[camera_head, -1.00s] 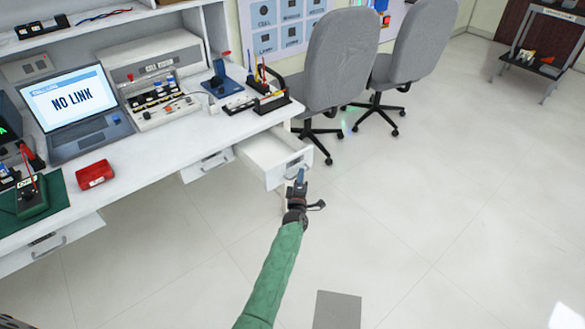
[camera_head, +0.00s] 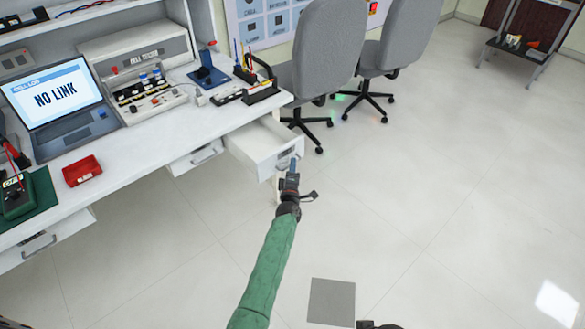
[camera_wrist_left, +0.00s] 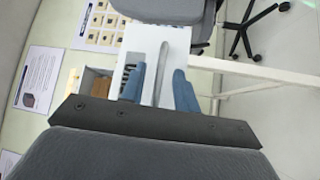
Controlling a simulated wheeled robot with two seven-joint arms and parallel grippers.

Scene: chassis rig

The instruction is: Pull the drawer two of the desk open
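The desk (camera_head: 135,165) has several white drawers along its front. The right-end drawer (camera_head: 262,143) is pulled out, and its empty inside shows. The middle drawer (camera_head: 195,160) and the left drawer (camera_head: 45,240) look shut. My left gripper (camera_head: 292,166) is at the front of the pulled-out drawer. In the left wrist view, its blue fingers (camera_wrist_left: 160,85) stand apart on either side of the silver bar handle (camera_wrist_left: 161,72), with narrow gaps visible, so the gripper looks open around it. A small dark part at the bottom edge (camera_head: 378,325) may be my right gripper; its fingers are hidden.
Two grey office chairs (camera_head: 325,50) stand just beyond the open drawer. A laptop (camera_head: 60,105), a red tray (camera_head: 82,171) and a tester box (camera_head: 140,60) sit on the desk.

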